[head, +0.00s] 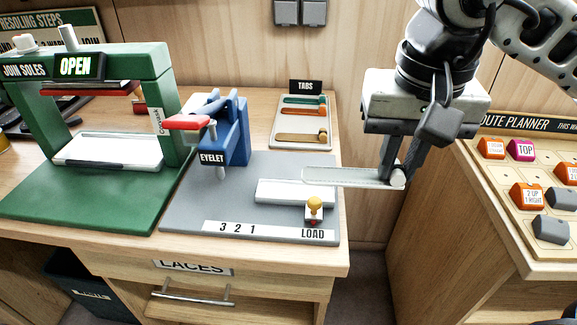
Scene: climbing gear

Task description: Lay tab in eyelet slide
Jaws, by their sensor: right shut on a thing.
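My right gripper (394,177) is shut on one end of a long whitish-grey tab (345,177). The tab points left from the fingers, level, and in the picture its free end overlaps the right part of the eyelet slide. The eyelet slide (280,191) is a white strip on the grey base (190,205) of the eyelet press. The height of the tab above it is hard to tell. The blue eyelet press (237,130), with a red handle, stands left of the slide. My left gripper is not in view.
A yellow-topped knob (314,206) stands by LOAD in front of the slide. The tabs tray (277,140) behind holds green, orange and tan tabs. A green sole press (100,190) stands left. A gap separates this bench from the route planner board (484,178) at right.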

